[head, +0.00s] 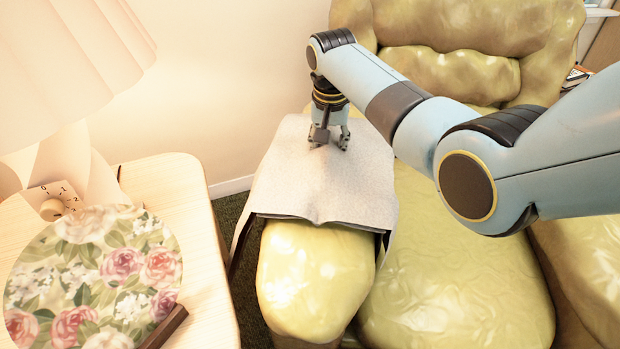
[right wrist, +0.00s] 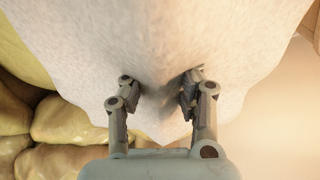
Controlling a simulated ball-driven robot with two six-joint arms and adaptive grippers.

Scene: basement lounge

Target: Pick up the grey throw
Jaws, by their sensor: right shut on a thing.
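The grey throw (head: 320,190) lies draped over the left arm of a yellow-green sofa, hanging down on both sides of it. My right gripper (head: 330,143) points down onto the top of the throw, towards its far end. In the right wrist view the throw (right wrist: 150,40) fills the upper middle, and the two fingers of my right gripper (right wrist: 160,92) are shut on it, with a fold of cloth drawn up between them. The fingertips are partly sunk in the cloth. My left gripper is not in view.
The shiny sofa (head: 450,270) fills the middle and right. A wooden side table (head: 200,230) stands at the left with a pleated lamp (head: 70,60), a floral round item (head: 95,275) and a small dial box (head: 55,203). A narrow floor gap separates table and sofa.

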